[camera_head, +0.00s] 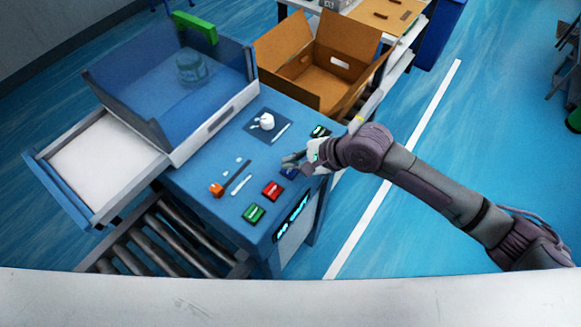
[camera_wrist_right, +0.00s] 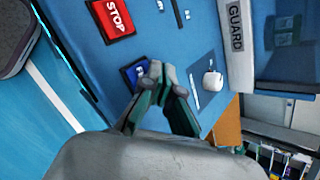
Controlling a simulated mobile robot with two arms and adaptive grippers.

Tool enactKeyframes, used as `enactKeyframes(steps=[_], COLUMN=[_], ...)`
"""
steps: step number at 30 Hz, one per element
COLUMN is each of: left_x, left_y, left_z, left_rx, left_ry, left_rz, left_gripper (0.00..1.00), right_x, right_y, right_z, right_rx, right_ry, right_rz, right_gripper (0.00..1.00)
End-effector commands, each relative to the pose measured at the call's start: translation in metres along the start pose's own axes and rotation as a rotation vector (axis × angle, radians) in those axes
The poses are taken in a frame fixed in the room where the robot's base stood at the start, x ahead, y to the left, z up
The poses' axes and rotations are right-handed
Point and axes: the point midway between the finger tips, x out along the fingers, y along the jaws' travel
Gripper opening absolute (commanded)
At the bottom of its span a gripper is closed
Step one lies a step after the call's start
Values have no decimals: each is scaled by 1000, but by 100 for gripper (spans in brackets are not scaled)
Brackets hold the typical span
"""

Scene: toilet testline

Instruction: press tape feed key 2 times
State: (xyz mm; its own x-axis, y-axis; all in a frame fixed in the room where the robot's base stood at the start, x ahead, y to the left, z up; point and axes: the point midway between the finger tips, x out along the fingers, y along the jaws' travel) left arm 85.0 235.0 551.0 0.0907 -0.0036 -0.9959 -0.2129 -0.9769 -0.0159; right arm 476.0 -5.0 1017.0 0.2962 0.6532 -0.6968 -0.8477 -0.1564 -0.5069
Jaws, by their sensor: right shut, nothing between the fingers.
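A row of coloured keys sits along the front edge of the blue machine top. In the head view there is a green key (camera_head: 254,213), a red key (camera_head: 272,190), a blue key (camera_head: 289,173) and a dark green key (camera_head: 320,131). The wrist view shows the red key (camera_wrist_right: 112,18) reading STOP and the blue key (camera_wrist_right: 131,74), its label mostly covered. No label reading tape feed is legible. My right gripper (camera_head: 287,162) is shut and empty, its fingertips (camera_wrist_right: 174,76) close over the blue key. I cannot tell whether they touch it. My left gripper is not in view.
A clear blue guard box (camera_head: 165,85) stands on the machine's back left, beside an open white drawer (camera_head: 100,165). A white knob (camera_head: 266,121) sits behind the keys. An open cardboard box (camera_head: 320,65) stands behind the machine.

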Motion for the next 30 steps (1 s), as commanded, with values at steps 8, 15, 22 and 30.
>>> enactKeyframes(steps=[8,15,22,30], left_x=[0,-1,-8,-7], left_y=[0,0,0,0], left_z=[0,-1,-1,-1], left_rx=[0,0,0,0], left_ry=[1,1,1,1], left_rz=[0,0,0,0], left_gripper=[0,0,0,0], right_x=[0,0,5,6], right_y=[0,0,3,4], right_z=[0,0,-3,-4], right_rx=[0,0,1,0], right_ry=[0,0,0,0], right_rz=[0,0,0,0], right_gripper=[0,0,0,0])
